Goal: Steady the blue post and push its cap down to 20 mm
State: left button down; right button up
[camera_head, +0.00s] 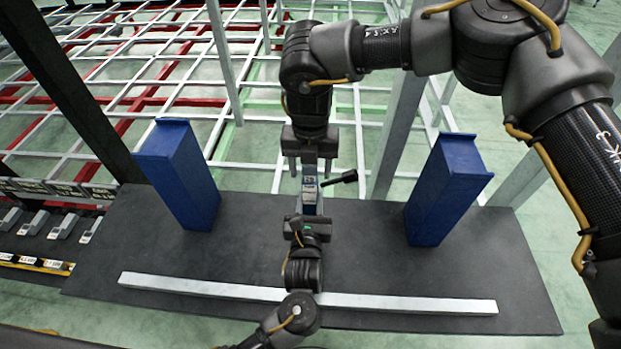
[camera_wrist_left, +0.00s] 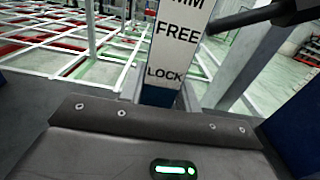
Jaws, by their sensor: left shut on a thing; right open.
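The blue post (camera_head: 311,207) stands upright in the middle of the dark table, mostly hidden between my two grippers. In the left wrist view its blue lower part (camera_wrist_left: 158,97) shows below a white label (camera_wrist_left: 176,45) reading "MM", "FREE" and "LOCK". A black lever (camera_head: 345,178) sticks out to the right of the post. My left gripper (camera_head: 308,218) comes in from the near side and is shut on the post low down. My right gripper (camera_head: 310,170) points down over the post's top, open, with a finger on either side. The cap itself is hidden by the right gripper.
Tall blue blocks stand on the left (camera_head: 180,175) and right (camera_head: 444,190) of the table (camera_head: 255,245). A long pale bar (camera_head: 400,302) lies along the table's near side. A grey metal frame with uprights (camera_head: 222,60) stands behind.

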jog(key=shift+r, duration=3.05)
